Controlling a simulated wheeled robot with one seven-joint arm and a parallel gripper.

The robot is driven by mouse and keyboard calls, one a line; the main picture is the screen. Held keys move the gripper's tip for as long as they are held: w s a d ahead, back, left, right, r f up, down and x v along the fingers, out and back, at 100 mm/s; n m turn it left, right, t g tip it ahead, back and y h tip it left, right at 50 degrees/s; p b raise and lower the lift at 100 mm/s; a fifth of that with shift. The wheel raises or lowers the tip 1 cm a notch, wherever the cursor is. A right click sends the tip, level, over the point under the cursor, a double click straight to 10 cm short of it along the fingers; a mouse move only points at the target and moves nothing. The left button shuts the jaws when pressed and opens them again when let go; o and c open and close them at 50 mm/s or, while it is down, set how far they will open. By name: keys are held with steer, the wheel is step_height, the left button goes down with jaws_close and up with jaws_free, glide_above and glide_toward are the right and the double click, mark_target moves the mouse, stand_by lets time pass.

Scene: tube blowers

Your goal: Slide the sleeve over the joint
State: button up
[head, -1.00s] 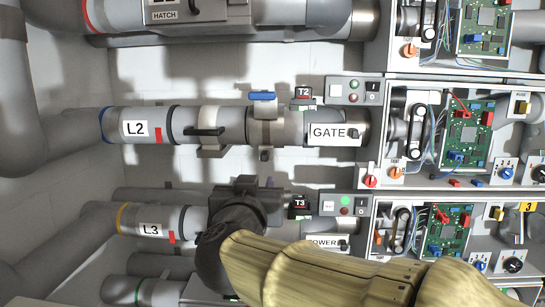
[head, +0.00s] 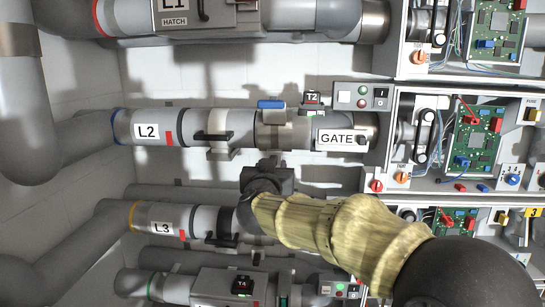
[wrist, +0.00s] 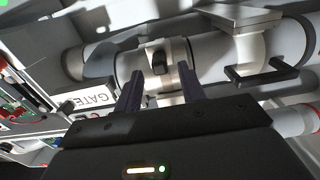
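On the L2 pipe in the head view, a pale sleeve-like section (head: 222,120) carries a dark bar handle (head: 212,136). To its right is a banded joint (head: 271,132) with a blue lever on top, left of the GATE label. I cannot tell for sure which part is the sleeve. The bar handle also shows at right in the wrist view (wrist: 258,73). My gripper (head: 266,172) is just below the L2 pipe, under the joint. In the wrist view my gripper (wrist: 159,73) has its two fingers apart, with nothing between them, facing the banded section.
The L3 pipe (head: 160,217) runs below, partly behind my arm. The L1 pipe (head: 290,15) runs above. Control boxes with circuit boards (head: 477,140), wires and knobs stand at right. A T2 marker (head: 312,98) sits above the L2 pipe.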

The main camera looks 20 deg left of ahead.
steer(key=shift+p+x, duration=0.4)
steer(key=shift+x, duration=1.1)
jaws_close()
